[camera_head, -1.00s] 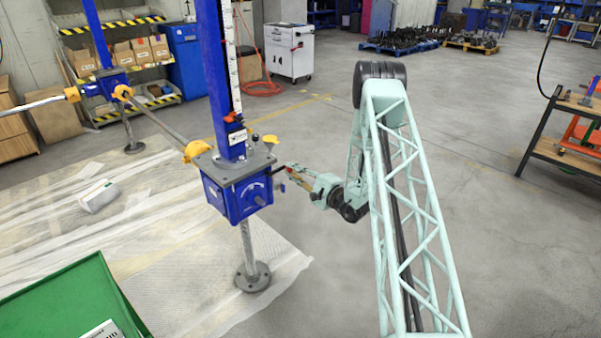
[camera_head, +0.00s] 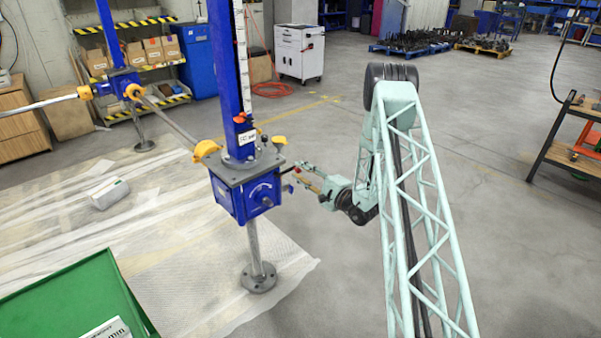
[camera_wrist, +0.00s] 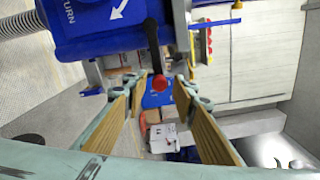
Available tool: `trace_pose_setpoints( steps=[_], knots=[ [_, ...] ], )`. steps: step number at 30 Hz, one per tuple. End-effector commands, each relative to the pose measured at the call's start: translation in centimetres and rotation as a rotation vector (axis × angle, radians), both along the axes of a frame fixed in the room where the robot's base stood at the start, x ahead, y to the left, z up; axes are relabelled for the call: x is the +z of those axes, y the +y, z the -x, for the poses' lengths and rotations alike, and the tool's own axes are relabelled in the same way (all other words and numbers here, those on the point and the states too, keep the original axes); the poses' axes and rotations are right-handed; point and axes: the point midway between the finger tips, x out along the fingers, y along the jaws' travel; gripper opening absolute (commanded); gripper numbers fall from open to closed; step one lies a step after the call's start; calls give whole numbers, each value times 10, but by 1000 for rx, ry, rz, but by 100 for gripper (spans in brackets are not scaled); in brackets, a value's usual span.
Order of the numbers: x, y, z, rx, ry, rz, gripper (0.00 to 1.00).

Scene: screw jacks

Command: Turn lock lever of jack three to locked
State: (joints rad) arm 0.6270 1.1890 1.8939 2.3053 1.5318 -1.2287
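The near jack (camera_head: 245,192) is a blue gearbox with a grey top plate on a steel screw, below a blue column. Its number is not legible. In the wrist view, the blue housing (camera_wrist: 100,35) shows the word TURN and a white arrow. A black lever with a red knob (camera_wrist: 160,84) sticks out from the housing toward my gripper. My gripper (camera_wrist: 157,88) is open, with one finger on each side of the knob and gaps visible. In the head view my gripper (camera_head: 303,180) is just right of the gearbox; the lever is too small there to read its setting.
A second blue jack (camera_head: 122,84) stands at the back left, joined to the near one by a shaft (camera_head: 170,120). A green tray (camera_head: 75,305) is at the front left. A white cabinet (camera_head: 299,52) stands behind.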

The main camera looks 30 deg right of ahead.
Motion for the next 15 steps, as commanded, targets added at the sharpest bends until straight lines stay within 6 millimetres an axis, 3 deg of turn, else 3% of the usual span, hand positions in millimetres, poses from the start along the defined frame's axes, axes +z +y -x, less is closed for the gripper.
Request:
trace_pose_setpoints(
  steps=[8, 15],
  knots=[
    [0, -3, 14, -1, 0, -1, 26],
    [0, -10, 42, -2, 1, -1, 26]
  ],
)
